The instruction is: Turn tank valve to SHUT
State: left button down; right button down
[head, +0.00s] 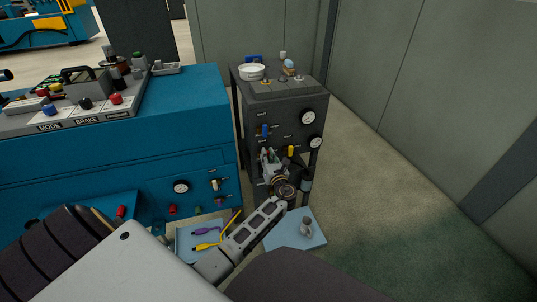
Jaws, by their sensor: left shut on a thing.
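My left gripper (268,160) is at the front of the dark grey cabinet (285,104), at the end of my grey arm link. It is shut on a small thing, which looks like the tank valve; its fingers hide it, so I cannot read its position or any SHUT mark. A blue knob (265,130) sits just above the gripper and a yellow knob (290,151) to its right. My right gripper is not in view.
Round gauges (308,117) (316,142) are on the cabinet's right side. The blue welder bench (180,115) stands close on the left. A pale blue tray (290,243) with a small grey part is below. Open floor (400,190) lies to the right, before the grey wall.

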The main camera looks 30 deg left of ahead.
pick_arm(q)
jog(key=shift+s+a+n+p, duration=0.15)
jog(key=shift+n+p, duration=0.1)
jog(key=shift+n, duration=0.35)
jog(key=shift+s+a+n+p, duration=0.1)
jog(key=shift+n+p, duration=0.15)
jog(key=shift+n, duration=0.35)
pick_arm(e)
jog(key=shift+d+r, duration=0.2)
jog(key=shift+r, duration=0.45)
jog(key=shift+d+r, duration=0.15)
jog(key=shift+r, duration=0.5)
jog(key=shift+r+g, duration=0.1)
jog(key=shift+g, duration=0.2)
pick_arm(q)
jog(key=c, duration=1.4)
grip_release()
jog(key=shift+o, duration=0.2)
jog(key=shift+s+d, duration=0.1)
jog(key=shift+d, duration=0.05)
jog(key=v, duration=1.1)
jog(key=shift+s+d, duration=0.25)
